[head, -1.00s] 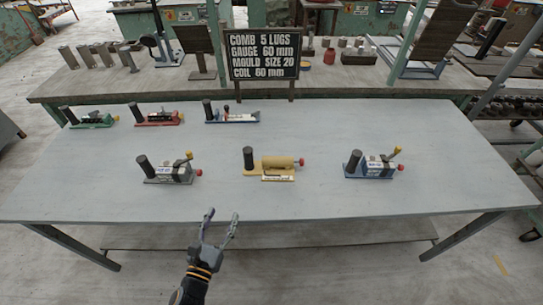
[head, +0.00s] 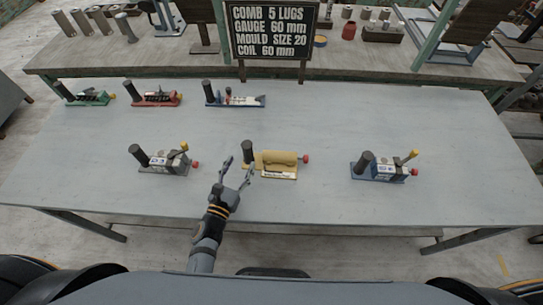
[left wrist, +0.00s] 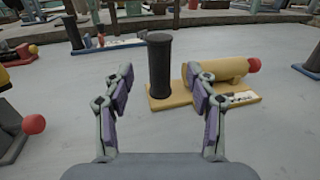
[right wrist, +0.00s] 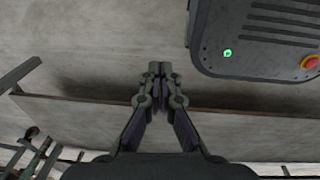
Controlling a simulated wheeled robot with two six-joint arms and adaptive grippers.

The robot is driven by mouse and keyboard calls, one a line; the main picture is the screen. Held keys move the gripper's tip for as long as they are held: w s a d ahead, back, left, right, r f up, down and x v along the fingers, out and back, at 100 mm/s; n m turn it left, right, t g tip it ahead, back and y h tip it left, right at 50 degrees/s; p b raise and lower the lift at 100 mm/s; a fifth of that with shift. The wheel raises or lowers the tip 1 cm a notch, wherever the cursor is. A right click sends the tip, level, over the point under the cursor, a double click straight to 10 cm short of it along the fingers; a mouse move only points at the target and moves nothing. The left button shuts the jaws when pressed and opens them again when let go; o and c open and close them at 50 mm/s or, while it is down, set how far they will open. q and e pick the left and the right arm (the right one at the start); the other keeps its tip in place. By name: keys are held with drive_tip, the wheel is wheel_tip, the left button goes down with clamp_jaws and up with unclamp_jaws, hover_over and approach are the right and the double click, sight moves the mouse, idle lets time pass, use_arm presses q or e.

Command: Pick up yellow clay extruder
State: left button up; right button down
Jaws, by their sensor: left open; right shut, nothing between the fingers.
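The yellow clay extruder (head: 276,162) lies on the grey table, with a black upright handle at its left end and a red knob at its right. It also shows in the left wrist view (left wrist: 218,72), where the black handle (left wrist: 160,65) stands between the fingers' lines but beyond their tips. My left gripper (head: 236,167) is open and empty, just left of and in front of the handle in the head view. My right gripper (right wrist: 154,70) is shut and empty in the right wrist view, away from the extruder; it is not in the head view.
A grey tool (head: 166,161) stands left of the extruder and a blue one (head: 384,168) right. Green (head: 88,98), red (head: 155,99) and blue-based (head: 236,100) tools stand in the back row. A black sign (head: 271,32) stands behind. The grey table (head: 325,125) is clear between rows.

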sight(246, 154)
use_arm(q)
drive_tip(key=shift+w+d, duration=0.15)
drive_tip(key=shift+w, duration=0.4)
drive_tip(key=x, duration=0.3)
drive_tip(key=shift+w+f, duration=0.25)
drive_tip(key=shift+w, duration=0.15)
drive_tip(key=shift+w+d, duration=0.1)
drive_tip(key=shift+w, duration=0.05)
use_arm(e)
drive_tip(key=shift+w+d+r, duration=0.35)
drive_tip(key=shift+w+d, duration=0.1)
drive_tip(key=shift+w, duration=0.25)
use_arm(q)
drive_tip(key=shift+c, duration=1.2)
clamp_jaws()
drive_tip(key=shift+r, duration=0.1)
